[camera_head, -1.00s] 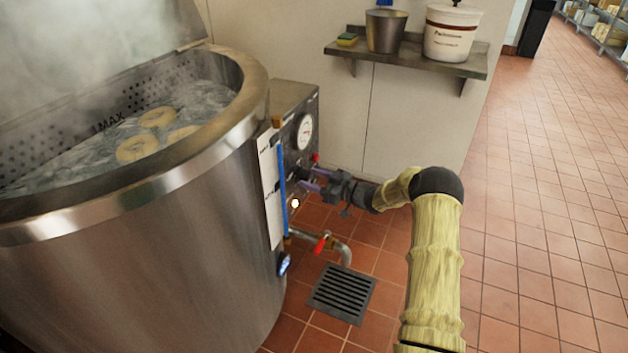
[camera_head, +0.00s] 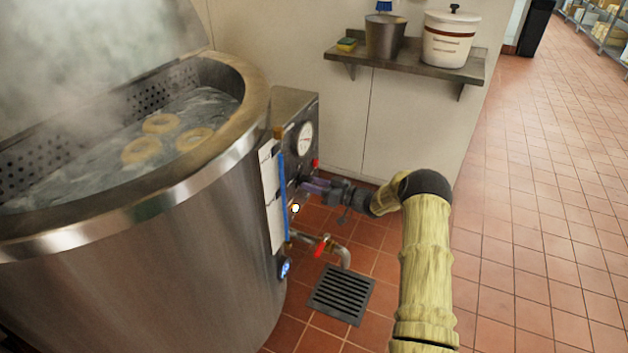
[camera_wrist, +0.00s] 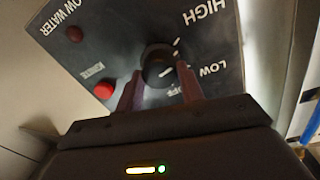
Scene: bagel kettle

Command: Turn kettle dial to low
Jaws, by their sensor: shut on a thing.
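The kettle's control panel (camera_wrist: 215,55) shows tilted and close in the wrist view, with the words HIGH, LOW and a partly hidden OFF. The round black dial (camera_wrist: 157,62) has white marks on it; I cannot tell for sure which word its pointer faces. My gripper (camera_wrist: 160,85) has its purple fingers on either side of the dial and is shut on it. In the head view my gripper (camera_head: 312,186) reaches the panel's front from the right, and the dial is hidden there. The big steel kettle (camera_head: 170,250) stands at the left.
A red button (camera_wrist: 104,90) sits close beside the dial. A round gauge (camera_head: 305,138) is above my gripper. A red-handled drain valve (camera_head: 321,246) and a floor drain (camera_head: 341,292) lie below. A wall shelf (camera_head: 410,62) holds several items. Open floor lies to the right.

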